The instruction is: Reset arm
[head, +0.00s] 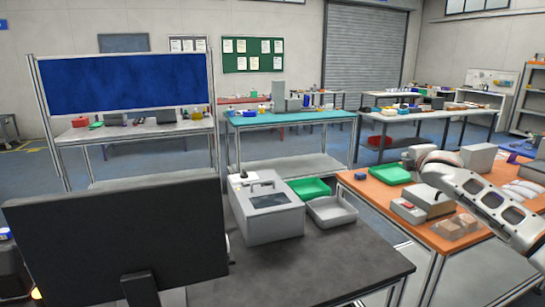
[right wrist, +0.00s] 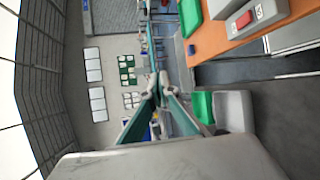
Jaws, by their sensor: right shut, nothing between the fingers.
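My right arm (head: 478,195) comes in from the right edge of the head view, raised over the orange table. Its gripper (head: 412,157) is at the far end of the arm, small and partly hidden by the wrist. In the right wrist view, the fingers of my right gripper (right wrist: 157,88) meet at the tips, with nothing between them. That view is turned sideways and looks out over the room. My left gripper is in neither view.
A dark table (head: 330,262) holds a grey box-shaped machine (head: 270,225), a green tray (head: 309,187) and a grey tray (head: 332,212). A black monitor (head: 110,245) stands at front left. The orange table (head: 380,196) holds a green tray (head: 390,174) and a boxy device (head: 408,210).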

